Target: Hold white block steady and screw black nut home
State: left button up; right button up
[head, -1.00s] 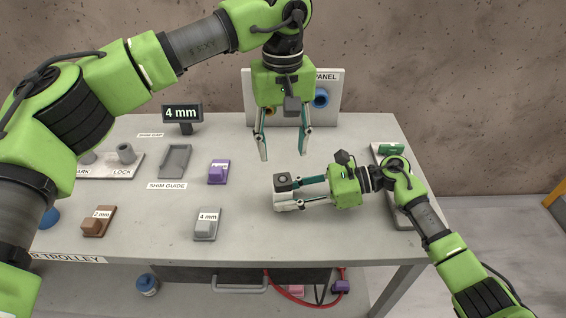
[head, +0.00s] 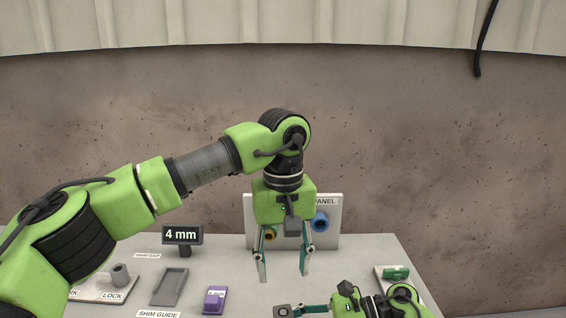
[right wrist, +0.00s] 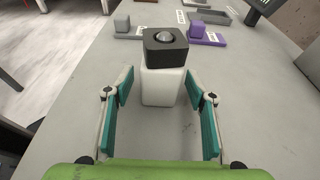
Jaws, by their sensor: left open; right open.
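The white block (right wrist: 162,86) stands upright on the table in the right wrist view, with the square black nut (right wrist: 166,47) on top. A round grey stud end shows in the nut's middle. My right gripper (right wrist: 160,77) is open, its fingers on either side of the white block with gaps visible. In the head view only the black nut (head: 283,311) shows at the bottom edge; the white block is cut off. My left gripper (head: 283,278) is open and empty, pointing down above the nut.
A panel (head: 334,235) with a blue knob (head: 320,222) stands behind my left gripper. A 4 mm display (head: 183,235), a shim guide tray (head: 169,287) and a purple block (head: 214,300) lie to the left. A green part (head: 396,273) sits in a tray at right.

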jog(key=v, duration=1.2)
jog(key=shift+a, duration=0.1)
